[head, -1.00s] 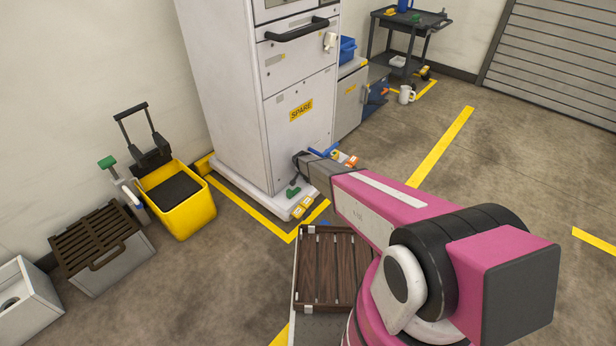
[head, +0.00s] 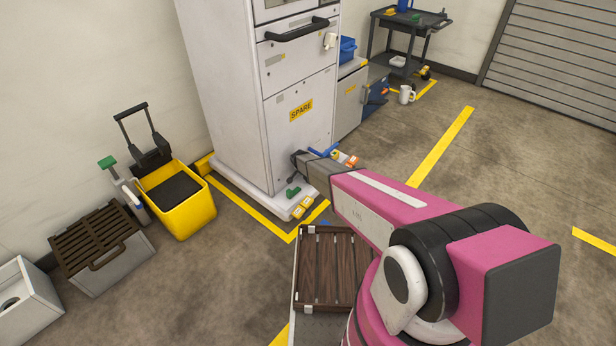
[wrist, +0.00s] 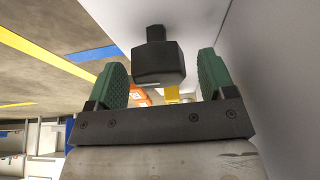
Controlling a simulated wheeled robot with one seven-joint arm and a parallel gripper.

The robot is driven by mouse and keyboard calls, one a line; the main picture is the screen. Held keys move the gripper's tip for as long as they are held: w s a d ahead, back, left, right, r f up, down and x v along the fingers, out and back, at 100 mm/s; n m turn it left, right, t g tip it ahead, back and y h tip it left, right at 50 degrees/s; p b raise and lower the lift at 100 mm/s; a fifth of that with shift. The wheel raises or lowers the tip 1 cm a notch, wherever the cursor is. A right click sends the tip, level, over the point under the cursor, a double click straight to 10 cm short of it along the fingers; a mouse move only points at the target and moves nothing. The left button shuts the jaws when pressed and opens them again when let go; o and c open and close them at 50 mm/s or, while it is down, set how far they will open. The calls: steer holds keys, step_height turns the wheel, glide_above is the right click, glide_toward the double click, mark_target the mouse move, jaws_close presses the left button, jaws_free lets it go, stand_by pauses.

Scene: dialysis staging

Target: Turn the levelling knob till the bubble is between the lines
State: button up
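A black, blocky knob (wrist: 157,64) on a short dark stem shows in the wrist view, against a pale surface. My gripper (wrist: 162,66) is open, with one green finger on each side of the knob. A gap shows between the knob and each finger. In the head view my gripper (head: 299,166) is low beside the front of the tall white cabinet (head: 285,140) marked SPARE. The knob cannot be made out there. No bubble or level lines can be made out in either view.
Small yellow blocks (head: 300,207) sit at the cabinet's base. A slatted brown crate (head: 332,268) is in front. A yellow bucket (head: 180,208) stands left of the cabinet, and a dark cart (head: 405,40) behind right. The floor at right is mostly clear.

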stand_by(0.3)
steer(key=v, duration=1)
steer(key=shift+r, duration=0.35)
steer(key=shift+s, duration=0.1)
